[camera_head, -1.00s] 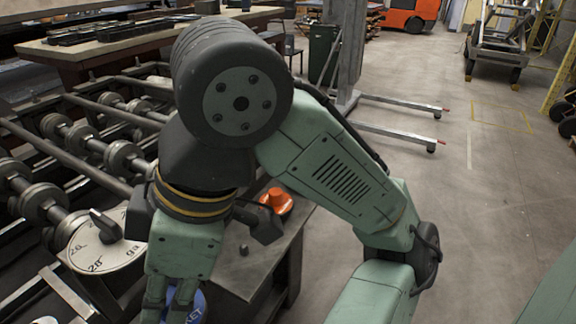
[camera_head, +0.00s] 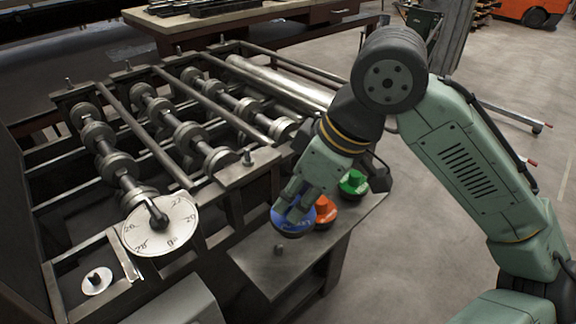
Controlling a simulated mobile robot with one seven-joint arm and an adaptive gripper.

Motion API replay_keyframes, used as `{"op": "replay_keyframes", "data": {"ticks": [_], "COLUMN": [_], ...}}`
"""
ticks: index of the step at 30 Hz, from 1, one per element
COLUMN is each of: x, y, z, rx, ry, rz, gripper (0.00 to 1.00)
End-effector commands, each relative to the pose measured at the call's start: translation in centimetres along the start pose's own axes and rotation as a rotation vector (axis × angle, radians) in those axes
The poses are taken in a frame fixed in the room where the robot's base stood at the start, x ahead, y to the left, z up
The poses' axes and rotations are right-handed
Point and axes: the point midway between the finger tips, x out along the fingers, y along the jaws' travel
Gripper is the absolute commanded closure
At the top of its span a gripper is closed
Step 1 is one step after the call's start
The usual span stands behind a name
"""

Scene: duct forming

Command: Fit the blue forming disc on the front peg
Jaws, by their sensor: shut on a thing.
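My gripper (camera_head: 294,212) points down and is shut on the blue forming disc (camera_head: 287,227), with its fingers at the disc's top. The disc is close to level, above or on the side shelf; its underside is hidden, so I cannot tell whether it touches. A short bare peg (camera_head: 279,248) stands on the shelf just in front of the disc, apart from it in the picture. Another short peg (camera_head: 97,277) rises from a pale round plate at the machine's front left corner. I cannot tell which one is the front peg.
An orange disc (camera_head: 326,214) sits close to the right of the blue disc, with a green disc (camera_head: 353,184) behind it. The shelf (camera_head: 262,268) is bare at its front. A dial (camera_head: 160,226) and roller shafts lie left. Open floor lies right.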

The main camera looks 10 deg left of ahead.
Motion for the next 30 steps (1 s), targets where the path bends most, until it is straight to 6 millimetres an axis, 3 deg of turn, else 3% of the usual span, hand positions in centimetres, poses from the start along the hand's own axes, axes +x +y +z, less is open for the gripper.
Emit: {"op": "replay_keyframes", "data": {"ticks": [3, 7, 17, 30], "x": [0.8, 1.7, 3.5, 7.6], "y": [0.6, 0.8, 0.9, 0.9], "z": [-2.5, -3.2, -2.4, -0.6], "rx": [-0.04, -0.054, -0.053, -0.053], "ry": [-0.005, -0.009, -0.008, -0.009], "rz": [-0.011, -0.011, -0.01, -0.009], "gripper": [1.0, 1.0, 1.0, 1.0]}}
